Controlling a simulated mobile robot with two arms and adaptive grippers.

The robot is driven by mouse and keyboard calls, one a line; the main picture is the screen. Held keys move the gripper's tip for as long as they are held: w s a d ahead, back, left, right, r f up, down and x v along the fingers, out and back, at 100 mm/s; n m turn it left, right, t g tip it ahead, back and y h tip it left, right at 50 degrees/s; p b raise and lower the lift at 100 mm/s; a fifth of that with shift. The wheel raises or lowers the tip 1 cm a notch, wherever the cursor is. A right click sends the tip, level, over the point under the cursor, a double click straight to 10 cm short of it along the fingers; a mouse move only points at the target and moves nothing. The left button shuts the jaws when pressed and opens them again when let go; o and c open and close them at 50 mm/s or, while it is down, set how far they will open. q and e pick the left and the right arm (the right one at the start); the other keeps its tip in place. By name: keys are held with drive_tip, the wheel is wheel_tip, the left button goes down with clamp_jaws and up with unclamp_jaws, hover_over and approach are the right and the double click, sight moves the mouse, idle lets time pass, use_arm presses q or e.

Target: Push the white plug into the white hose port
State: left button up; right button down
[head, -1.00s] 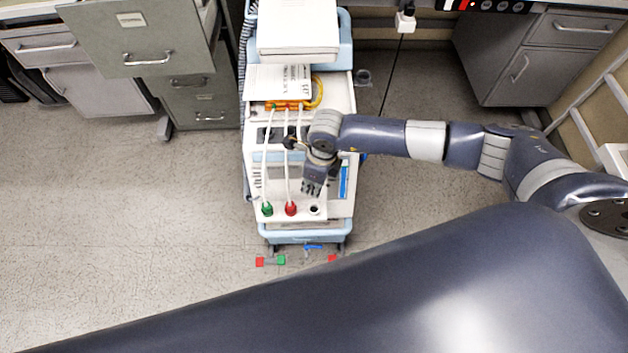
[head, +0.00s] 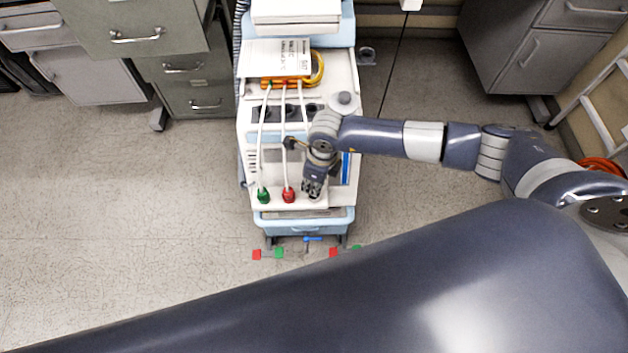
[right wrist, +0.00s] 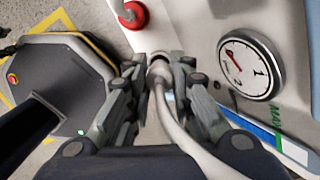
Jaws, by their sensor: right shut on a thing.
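My right gripper (head: 312,191) is over the front right of the cart top and points down. The right wrist view shows its fingers (right wrist: 160,66) shut on the white plug (right wrist: 158,61), with its white hose (right wrist: 166,112) running back between the fingers. The plug is at the panel surface beside the red plug. The white hose port is hidden under the plug and fingers, so I cannot tell how deep the plug sits. My left gripper is not in view.
A green plug (head: 263,195) and a red plug (head: 288,195) stand in the panel to the left, with white hoses running back. The red one shows in the wrist view (right wrist: 132,14), near a round gauge (right wrist: 250,65). Drawer cabinets (head: 135,35) stand left; floor beside the cart is clear.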

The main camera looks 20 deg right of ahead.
drive_tip(key=shift+f+b, duration=0.9)
drive_tip(key=shift+f, duration=0.15)
drive_tip(key=shift+f, duration=0.1)
drive_tip(key=shift+f+b, duration=0.55)
drive_tip(key=c, duration=1.3)
unclamp_jaws()
drive_tip(key=shift+r, duration=0.1)
